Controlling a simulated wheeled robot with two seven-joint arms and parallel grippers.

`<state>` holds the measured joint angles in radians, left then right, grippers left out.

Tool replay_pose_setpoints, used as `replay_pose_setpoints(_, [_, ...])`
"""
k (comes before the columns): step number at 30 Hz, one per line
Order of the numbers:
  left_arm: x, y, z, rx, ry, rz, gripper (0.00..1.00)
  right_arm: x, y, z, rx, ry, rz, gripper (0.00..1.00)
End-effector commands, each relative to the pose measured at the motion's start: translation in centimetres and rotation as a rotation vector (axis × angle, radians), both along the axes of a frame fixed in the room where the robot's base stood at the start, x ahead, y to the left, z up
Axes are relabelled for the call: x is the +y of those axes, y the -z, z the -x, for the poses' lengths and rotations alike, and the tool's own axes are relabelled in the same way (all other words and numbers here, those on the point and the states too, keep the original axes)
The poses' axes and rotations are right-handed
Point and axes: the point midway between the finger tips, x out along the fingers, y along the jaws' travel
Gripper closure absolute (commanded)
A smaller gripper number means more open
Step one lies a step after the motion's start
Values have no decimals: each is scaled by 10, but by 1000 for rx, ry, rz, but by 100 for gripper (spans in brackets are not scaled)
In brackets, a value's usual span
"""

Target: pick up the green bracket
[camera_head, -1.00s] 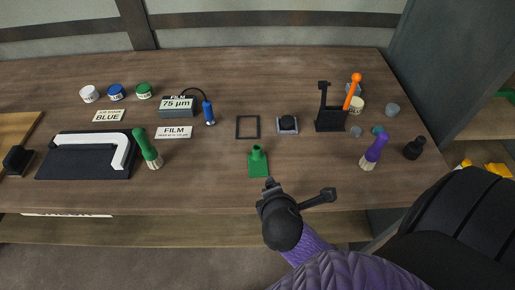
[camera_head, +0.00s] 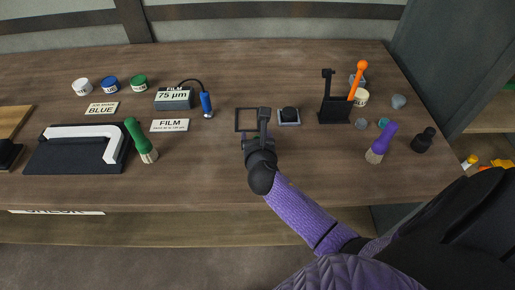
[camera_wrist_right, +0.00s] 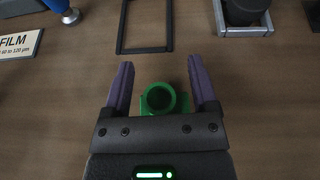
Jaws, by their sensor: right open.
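The green bracket (camera_wrist_right: 181,104) shows in the right wrist view as a round open tube on a flat plate. It lies between the two spread fingers of my right gripper (camera_wrist_right: 160,70), near the palm, whose front edge hides part of the plate. I cannot tell whether the fingers touch it. In the head view my right gripper (camera_head: 258,130) is over the front middle of the table and hides the bracket. My right gripper is open. My left gripper is not in view.
A black square frame (camera_head: 237,120) and a grey tray with a black knob (camera_head: 289,116) lie just beyond the gripper. A green-handled brush (camera_head: 139,138) stands left, a purple-handled one (camera_head: 383,140) right.

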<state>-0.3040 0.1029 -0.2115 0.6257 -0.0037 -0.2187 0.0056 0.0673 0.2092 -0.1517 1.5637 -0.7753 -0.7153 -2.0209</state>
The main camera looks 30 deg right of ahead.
Motion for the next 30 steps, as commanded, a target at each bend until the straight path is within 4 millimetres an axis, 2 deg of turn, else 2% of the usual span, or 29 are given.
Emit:
replay_pose_setpoints(4, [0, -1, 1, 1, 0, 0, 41, 0, -1, 0, 0, 0, -1, 27])
replay_pose_setpoints(12, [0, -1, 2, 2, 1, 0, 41, 0, -1, 1, 1, 1, -1, 85])
replay_pose_setpoints(14, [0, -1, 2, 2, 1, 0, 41, 0, -1, 1, 1, 1, -1, 97])
replay_pose_setpoints(15, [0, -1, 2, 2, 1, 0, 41, 0, -1, 1, 1, 1, -1, 100])
replay_pose_setpoints(25, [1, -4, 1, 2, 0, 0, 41, 0, -5, 1, -1, 2, -1, 100])
replay_pose_setpoints(26, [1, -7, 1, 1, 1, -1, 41, 0, -9, 1, -2, 2, -1, 100])
replay_pose_setpoints(30, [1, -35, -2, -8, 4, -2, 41, 0, -50, 0, -6, 0, 1, 100])
